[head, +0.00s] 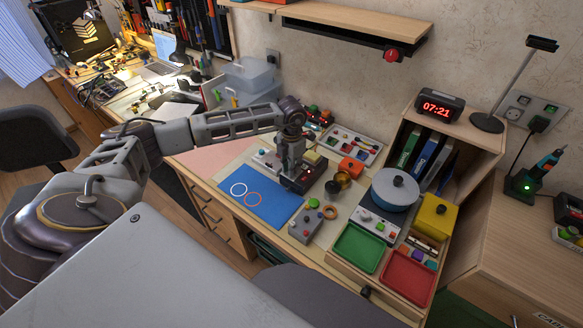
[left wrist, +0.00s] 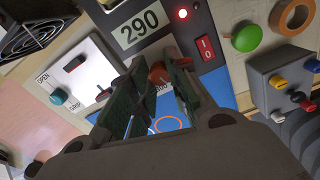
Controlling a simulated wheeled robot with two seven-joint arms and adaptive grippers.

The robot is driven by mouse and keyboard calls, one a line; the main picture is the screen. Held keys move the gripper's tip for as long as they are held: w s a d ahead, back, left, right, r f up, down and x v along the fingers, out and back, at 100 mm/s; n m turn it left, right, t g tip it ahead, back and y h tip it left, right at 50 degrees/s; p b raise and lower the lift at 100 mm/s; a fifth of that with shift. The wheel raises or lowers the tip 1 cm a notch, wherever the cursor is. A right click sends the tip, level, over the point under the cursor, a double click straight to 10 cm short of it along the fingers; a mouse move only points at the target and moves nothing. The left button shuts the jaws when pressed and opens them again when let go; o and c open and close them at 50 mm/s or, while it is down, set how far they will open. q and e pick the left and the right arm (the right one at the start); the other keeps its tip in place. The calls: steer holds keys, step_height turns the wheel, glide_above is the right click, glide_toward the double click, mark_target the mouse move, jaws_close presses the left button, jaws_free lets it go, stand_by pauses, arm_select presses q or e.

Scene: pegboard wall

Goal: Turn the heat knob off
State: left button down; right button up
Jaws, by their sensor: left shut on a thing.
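The heat knob (left wrist: 158,75) is a small red-brown knob on the front of a dark station (left wrist: 150,22), below a display reading 290. A red lamp (left wrist: 183,14) is lit beside the display, and a red rocker switch (left wrist: 205,48) sits to the right. My left gripper (left wrist: 157,82) has its two dark fingers around the knob and is shut on it. In the head view my left gripper (head: 290,170) points down at the station (head: 309,178), hiding the knob there. The knob's pointer mark is not readable. My right gripper is not in view.
A blue mat (head: 262,212) with a white and an orange ring lies in front of the station. A grey button box (head: 306,224) is close to its right front. A white switch panel (left wrist: 78,78) is on its left. A blue pot (head: 394,190) and trays stand further right.

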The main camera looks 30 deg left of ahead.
arm_select(q)
steer(key=n, duration=1.1)
stand_by(0.3)
steer(key=shift+n, duration=0.4)
steer(key=c, duration=1.3)
jaws_free()
step_height(320, 180, up, 12)
stand_by(0.4)
